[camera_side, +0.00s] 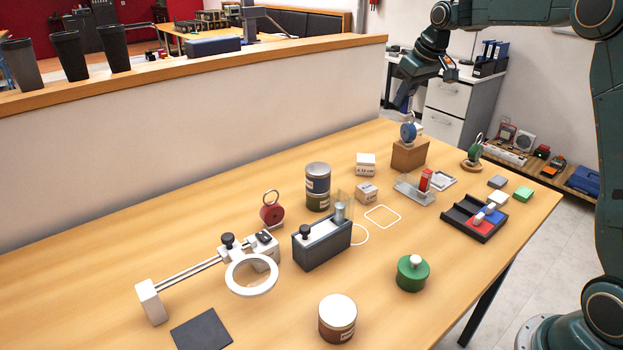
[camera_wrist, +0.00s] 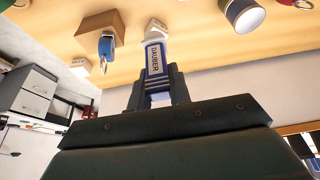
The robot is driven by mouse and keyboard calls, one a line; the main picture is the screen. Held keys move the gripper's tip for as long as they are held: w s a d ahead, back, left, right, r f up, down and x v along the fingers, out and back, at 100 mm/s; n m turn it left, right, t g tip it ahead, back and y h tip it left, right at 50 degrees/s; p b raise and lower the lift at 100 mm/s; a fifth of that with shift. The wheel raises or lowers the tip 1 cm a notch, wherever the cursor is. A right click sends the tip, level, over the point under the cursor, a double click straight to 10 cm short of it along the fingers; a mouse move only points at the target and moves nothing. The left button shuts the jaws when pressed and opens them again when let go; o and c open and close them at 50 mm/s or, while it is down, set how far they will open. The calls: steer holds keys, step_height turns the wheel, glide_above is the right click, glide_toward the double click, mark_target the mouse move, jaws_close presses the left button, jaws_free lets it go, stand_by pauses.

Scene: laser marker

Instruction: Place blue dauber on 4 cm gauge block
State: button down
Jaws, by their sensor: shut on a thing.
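My gripper (camera_wrist: 157,92) is shut on the blue dauber (camera_wrist: 155,60), a blue-and-white piece labelled DAUBER. In the wrist view it points away from my fingers toward a white piece (camera_wrist: 157,26) at its far end; I cannot tell whether that is its own tip or a block behind it. In the side view my gripper (camera_side: 402,103) is high at the back, above the wooden block; the dauber is hard to make out there. Two small white labelled blocks stand mid-table, one farther back (camera_side: 365,165) and one nearer (camera_side: 367,192); their sizes are too small to read surely.
A blue ringed piece (camera_side: 408,133) stands on the wooden block (camera_side: 408,155) close to my gripper. The low wall (camera_side: 200,150) borders the table behind.

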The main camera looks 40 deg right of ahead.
steer(key=w+a+r, duration=0.3)
steer(key=a, duration=0.6)
glide_above(365, 186)
step_height(365, 186, down, 16)
steer(key=shift+f, duration=0.2)
steer(key=shift+f, duration=2.05)
steer(key=shift+f, duration=0.15)
steer(key=c, duration=1.3)
jaws_free()
